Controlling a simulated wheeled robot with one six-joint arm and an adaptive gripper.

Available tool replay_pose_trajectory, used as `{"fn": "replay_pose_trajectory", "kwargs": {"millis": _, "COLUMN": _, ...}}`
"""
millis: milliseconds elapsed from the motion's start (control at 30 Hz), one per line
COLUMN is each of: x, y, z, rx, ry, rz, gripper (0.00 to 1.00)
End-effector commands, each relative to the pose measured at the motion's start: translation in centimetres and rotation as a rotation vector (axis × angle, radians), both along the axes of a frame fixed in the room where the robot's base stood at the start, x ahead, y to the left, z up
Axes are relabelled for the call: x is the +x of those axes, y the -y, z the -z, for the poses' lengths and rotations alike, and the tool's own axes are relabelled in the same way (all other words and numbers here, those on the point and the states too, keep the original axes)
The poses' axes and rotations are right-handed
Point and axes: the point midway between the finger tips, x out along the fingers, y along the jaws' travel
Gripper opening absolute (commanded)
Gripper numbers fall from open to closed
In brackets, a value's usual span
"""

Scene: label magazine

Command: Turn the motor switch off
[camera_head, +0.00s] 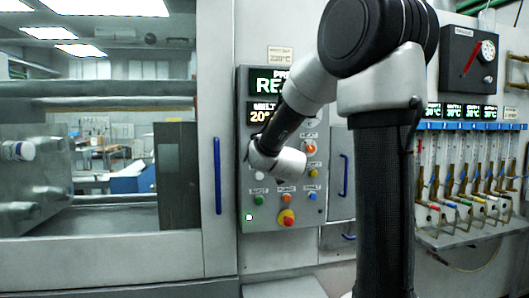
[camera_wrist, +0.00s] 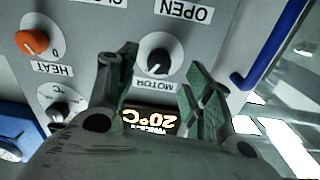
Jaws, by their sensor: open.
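The motor switch (camera_wrist: 159,53) is a round black knob on a white dial, above a MOTOR label that reads upside down in the wrist view. Its light pointer mark seems to face left in that view; the exact setting is hard to read. My gripper (camera_wrist: 160,62) is open, with one green-padded finger on each side of the knob in the picture. I cannot tell whether a finger touches it. In the head view my wrist covers the panel's left part, hiding the motor switch and the fingers.
The control panel (camera_head: 246,180) carries a red emergency button (camera_head: 287,217) and several coloured buttons. An orange HEAT knob (camera_wrist: 32,42) and a temperature dial (camera_wrist: 57,108) sit left in the wrist view. Blue handles (camera_head: 217,175) flank the panel. A hose rack stands right.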

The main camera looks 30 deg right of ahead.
Motion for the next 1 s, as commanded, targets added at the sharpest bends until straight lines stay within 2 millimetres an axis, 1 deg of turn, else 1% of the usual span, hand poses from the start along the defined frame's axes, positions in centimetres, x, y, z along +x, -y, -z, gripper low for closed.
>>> {"fn": "replay_pose_trajectory", "kwargs": {"millis": 33, "x": 0.9, "y": 0.4, "z": 0.1, "rx": 0.000, "ry": -0.001, "rz": 0.002, "gripper": 0.51}}
{"fn": "replay_pose_trajectory", "kwargs": {"millis": 100, "x": 2.0, "y": 0.7, "z": 0.1, "rx": 0.001, "ry": -0.001, "rz": 0.002, "gripper": 0.51}}
{"fn": "replay_pose_trajectory", "kwargs": {"millis": 200, "x": 3.4, "y": 1.1, "z": 0.1, "rx": 0.002, "ry": -0.002, "rz": 0.000, "gripper": 0.51}}
{"fn": "replay_pose_trajectory", "kwargs": {"millis": 300, "x": 4.2, "y": 1.3, "z": 0.0, "rx": 0.002, "ry": -0.002, "rz": 0.000, "gripper": 0.51}}
{"fn": "replay_pose_trajectory", "kwargs": {"millis": 400, "x": 4.5, "y": 1.4, "z": 0.1, "rx": 0.002, "ry": -0.002, "rz": 0.000, "gripper": 0.51}}
{"fn": "replay_pose_trajectory", "kwargs": {"millis": 600, "x": 4.5, "y": 1.4, "z": 0.1, "rx": 0.002, "ry": -0.002, "rz": 0.000, "gripper": 0.51}}
{"fn": "replay_pose_trajectory", "kwargs": {"millis": 633, "x": 4.5, "y": 1.4, "z": 0.1, "rx": 0.002, "ry": -0.002, "rz": 0.000, "gripper": 0.49}}
{"fn": "replay_pose_trajectory", "kwargs": {"millis": 667, "x": 4.5, "y": 1.4, "z": 0.1, "rx": 0.002, "ry": -0.001, "rz": -0.001, "gripper": 0.44}}
{"fn": "replay_pose_trajectory", "kwargs": {"millis": 700, "x": 4.5, "y": 1.4, "z": 0.1, "rx": 0.002, "ry": -0.002, "rz": 0.000, "gripper": 0.37}}
{"fn": "replay_pose_trajectory", "kwargs": {"millis": 867, "x": 4.5, "y": 1.4, "z": 0.1, "rx": 0.002, "ry": -0.002, "rz": 0.000, "gripper": 0.07}}
{"fn": "replay_pose_trajectory", "kwargs": {"millis": 900, "x": 4.5, "y": 1.4, "z": 0.1, "rx": 0.002, "ry": -0.002, "rz": 0.000, "gripper": 0.04}}
{"fn": "replay_pose_trajectory", "kwargs": {"millis": 1000, "x": 4.5, "y": 1.4, "z": 0.1, "rx": 0.001, "ry": -0.002, "rz": 0.000, "gripper": 0.04}}
